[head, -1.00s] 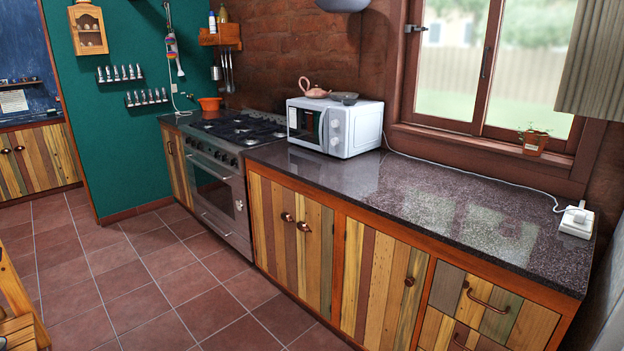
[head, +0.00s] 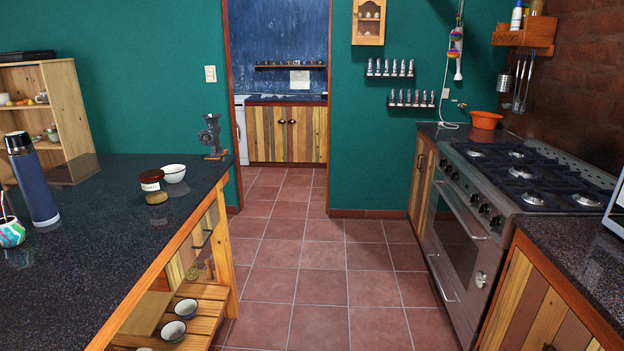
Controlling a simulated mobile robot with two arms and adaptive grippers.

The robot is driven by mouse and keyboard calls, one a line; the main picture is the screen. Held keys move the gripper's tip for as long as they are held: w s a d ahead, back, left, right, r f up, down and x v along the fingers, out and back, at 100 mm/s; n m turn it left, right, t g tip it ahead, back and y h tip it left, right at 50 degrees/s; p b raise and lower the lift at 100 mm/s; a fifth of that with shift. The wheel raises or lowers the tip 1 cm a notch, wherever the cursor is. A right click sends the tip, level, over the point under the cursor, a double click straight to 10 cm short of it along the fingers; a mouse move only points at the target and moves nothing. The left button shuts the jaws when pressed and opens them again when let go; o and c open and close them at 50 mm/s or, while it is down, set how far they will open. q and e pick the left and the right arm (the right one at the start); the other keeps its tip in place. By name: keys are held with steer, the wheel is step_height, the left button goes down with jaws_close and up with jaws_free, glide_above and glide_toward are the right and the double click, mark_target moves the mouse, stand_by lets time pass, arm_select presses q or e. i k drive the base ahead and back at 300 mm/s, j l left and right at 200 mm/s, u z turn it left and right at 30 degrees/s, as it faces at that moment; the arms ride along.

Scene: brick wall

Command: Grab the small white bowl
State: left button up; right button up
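A small white bowl (head: 174,173) stands upright on the dark island counter (head: 95,235), near its far right corner. A dark red and white jar (head: 151,180) stands just left of it. Two more small white bowls with dark insides sit on the wooden shelf under the counter, one at the back (head: 186,308) and one nearer (head: 173,332). Neither of my grippers is in view.
A blue flask (head: 32,180) and a painted cup (head: 10,231) stand at the counter's left. A grinder (head: 211,136) is at its far corner. The stove (head: 480,200) is on the right. The tiled floor (head: 300,265) between is clear.

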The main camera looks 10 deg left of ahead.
mark_target(174, 175)
steer(key=i+u, duration=0.2)
steer(key=i, duration=0.75)
steer(key=i+l+u, duration=0.2)
steer(key=i, duration=0.75)
steer(key=j, duration=0.1)
